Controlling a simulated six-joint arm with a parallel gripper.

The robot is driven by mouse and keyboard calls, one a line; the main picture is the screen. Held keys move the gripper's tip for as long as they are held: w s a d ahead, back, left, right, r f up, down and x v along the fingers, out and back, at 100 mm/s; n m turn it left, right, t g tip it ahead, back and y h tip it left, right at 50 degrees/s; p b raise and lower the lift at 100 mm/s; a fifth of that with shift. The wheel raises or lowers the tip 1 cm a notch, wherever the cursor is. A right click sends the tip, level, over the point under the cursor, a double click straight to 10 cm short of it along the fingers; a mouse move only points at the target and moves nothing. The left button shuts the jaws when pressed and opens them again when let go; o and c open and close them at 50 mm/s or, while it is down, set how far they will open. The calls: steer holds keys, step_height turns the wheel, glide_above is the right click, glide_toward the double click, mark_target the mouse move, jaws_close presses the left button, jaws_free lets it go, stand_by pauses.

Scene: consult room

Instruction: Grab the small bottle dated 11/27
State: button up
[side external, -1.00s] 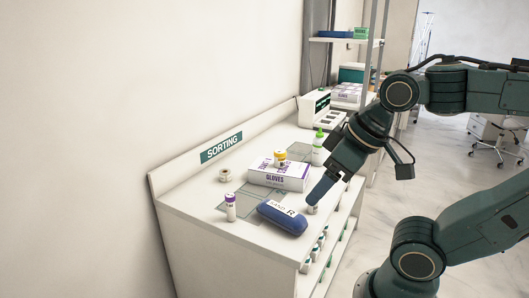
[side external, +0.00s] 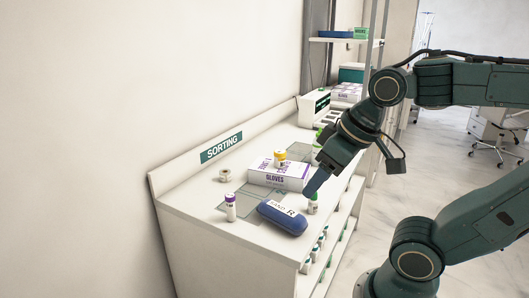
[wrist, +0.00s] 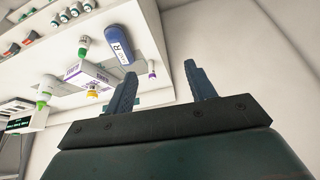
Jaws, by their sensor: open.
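Small bottles stand on the white counter; no date is legible on any label. A purple-capped one (side external: 231,207) is at the front left, also in the wrist view (wrist: 151,70). A green-capped one (side external: 313,204) stands at the counter's right edge, also in the wrist view (wrist: 84,43). My gripper (side external: 311,190) appears just above it in the side view, partly overlapping it. In the wrist view my gripper (wrist: 160,74) is open, with nothing between its fingers.
A blue case (side external: 283,217) lies in front of the gloves box. A larger green-capped bottle (wrist: 43,93) is mostly behind my gripper in the side view. Several bottles line shelves below the counter edge.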

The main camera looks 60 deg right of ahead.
steer(key=w+d+m+g, duration=0.2)
steer(key=w+d+m, duration=0.2)
steer(key=d, duration=0.1)
steer(key=m+g, duration=0.3)
steer(key=m, duration=0.7)
glide_above(314, 198)
steer(key=d, duration=0.1)
step_height(314, 198, down, 11)
steer(key=shift+f, duration=0.1)
steer(key=shift+w+f, duration=0.1)
steer(key=shift+f, duration=4.15)
steer(key=shift+f, duration=0.15)
steer(key=shift+w+f, duration=0.1)
steer(key=shift+f, duration=2.35)
